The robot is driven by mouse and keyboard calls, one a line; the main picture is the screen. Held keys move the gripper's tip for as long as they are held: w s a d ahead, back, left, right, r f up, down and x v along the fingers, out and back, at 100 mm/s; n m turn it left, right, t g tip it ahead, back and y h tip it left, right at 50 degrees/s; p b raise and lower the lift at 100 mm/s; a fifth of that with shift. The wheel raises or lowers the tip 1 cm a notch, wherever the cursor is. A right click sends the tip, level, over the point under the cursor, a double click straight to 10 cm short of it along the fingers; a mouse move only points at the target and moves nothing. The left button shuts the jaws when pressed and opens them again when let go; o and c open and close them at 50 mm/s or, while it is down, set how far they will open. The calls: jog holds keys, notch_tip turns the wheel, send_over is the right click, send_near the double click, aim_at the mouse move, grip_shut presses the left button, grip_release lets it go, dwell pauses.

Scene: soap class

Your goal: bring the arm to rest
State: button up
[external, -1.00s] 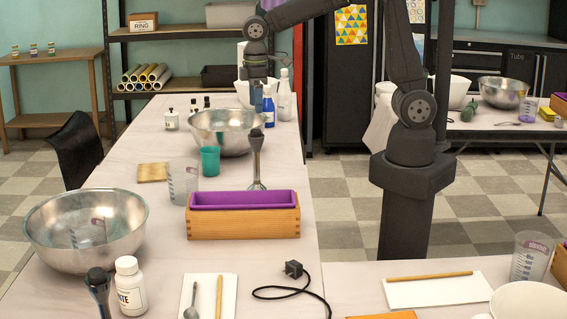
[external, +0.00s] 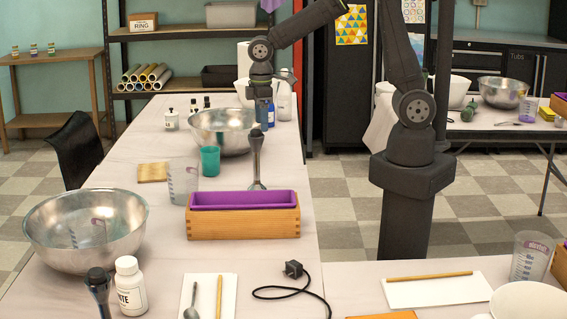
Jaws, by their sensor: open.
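My gripper (external: 262,97) points down at the far end of the long table, in front of a blue bottle (external: 270,115). The jaws are open. Their tips overlap the bottle in the picture, and I cannot tell whether they touch it. My gripper is behind and to the right of a steel bowl (external: 221,140). My upper arm slants up out of the top of the picture.
A white bottle (external: 284,105) stands right of my gripper, partly hidden. A stick blender (external: 257,160) stands upright nearer, behind the purple-lined wooden mould (external: 243,218). A teal cup (external: 210,161) and clear jug (external: 183,180) stand left of it.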

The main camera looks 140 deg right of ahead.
jog(key=s+d+r, duration=0.3)
jog(key=s+r, duration=0.2)
jog(key=s, duration=0.3)
jog(key=w+a+n, duration=0.7)
jog(key=w+a, duration=0.7)
jog(key=w, duration=0.2)
jog(key=w+a+n, duration=0.3)
jog(key=w+a, duration=0.1)
jog(key=a, duration=0.5)
jog(key=w+a+n, duration=0.3)
jog(key=w+a, duration=0.2)
jog(key=a, duration=0.5)
jog(key=shift+a+r+n, duration=0.15)
jog(key=shift+r+n, duration=0.05)
jog(key=shift+n, duration=0.2)
jog(key=shift+o, duration=0.4)
